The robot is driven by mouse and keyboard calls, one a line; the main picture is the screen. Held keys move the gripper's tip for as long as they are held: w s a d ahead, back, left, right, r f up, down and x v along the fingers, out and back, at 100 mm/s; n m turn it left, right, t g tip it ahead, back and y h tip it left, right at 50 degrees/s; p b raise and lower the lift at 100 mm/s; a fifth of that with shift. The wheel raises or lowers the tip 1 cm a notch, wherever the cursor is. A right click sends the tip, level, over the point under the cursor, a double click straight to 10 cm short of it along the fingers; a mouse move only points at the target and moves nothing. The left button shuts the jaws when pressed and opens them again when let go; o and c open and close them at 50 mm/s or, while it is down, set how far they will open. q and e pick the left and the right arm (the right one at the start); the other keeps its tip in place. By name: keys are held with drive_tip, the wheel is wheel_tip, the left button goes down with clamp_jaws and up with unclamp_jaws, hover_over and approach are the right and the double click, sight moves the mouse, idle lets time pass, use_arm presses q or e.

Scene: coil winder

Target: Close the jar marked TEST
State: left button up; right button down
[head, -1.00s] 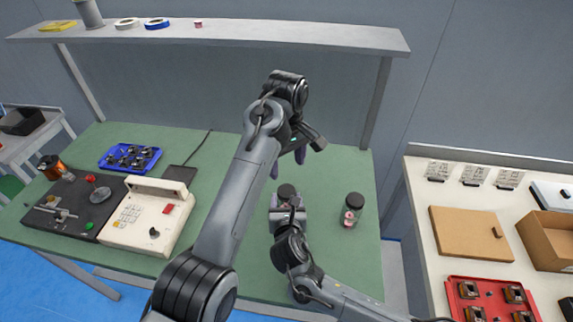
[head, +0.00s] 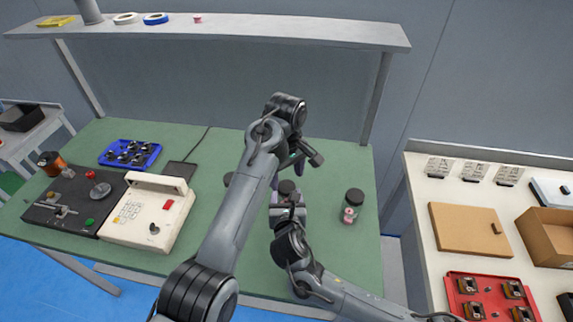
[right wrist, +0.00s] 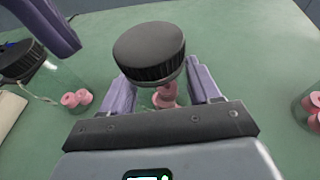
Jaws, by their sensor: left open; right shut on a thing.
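My right gripper (right wrist: 162,92) is shut on a clear jar (right wrist: 150,101) with pink spools inside, its purple fingers on either side. A black ribbed lid (right wrist: 148,52) is over the top of this jar and looks slightly tilted; I cannot tell whether it is fully seated. The lid also shows in the head view (head: 288,187). My left gripper (head: 286,168) is open above and behind the held jar, partly hidden by its own arm. One of its purple fingers shows at the top left of the right wrist view (right wrist: 45,22), apart from the lid. No TEST marking is readable.
Another black-lidded jar (head: 354,205) with pink spools stands to the right on the green bench (head: 330,250). A further black-lidded jar (right wrist: 60,85) stands left of the held one, mostly behind my left arm in the head view. A cream winder box (head: 148,212) stands further left.

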sight(287, 186)
use_arm(q)
drive_tip(key=shift+f, duration=1.65)
drive_tip(key=c, duration=1.1)
drive_tip(key=m, duration=0.5)
drive_tip(key=shift+m, duration=0.3)
drive_tip(key=m, duration=0.4)
drive_tip(key=shift+m, duration=0.4)
drive_tip(key=o, duration=1.1)
drive_tip(key=shift+o, duration=0.2)
drive_tip(key=shift+r, duration=0.15)
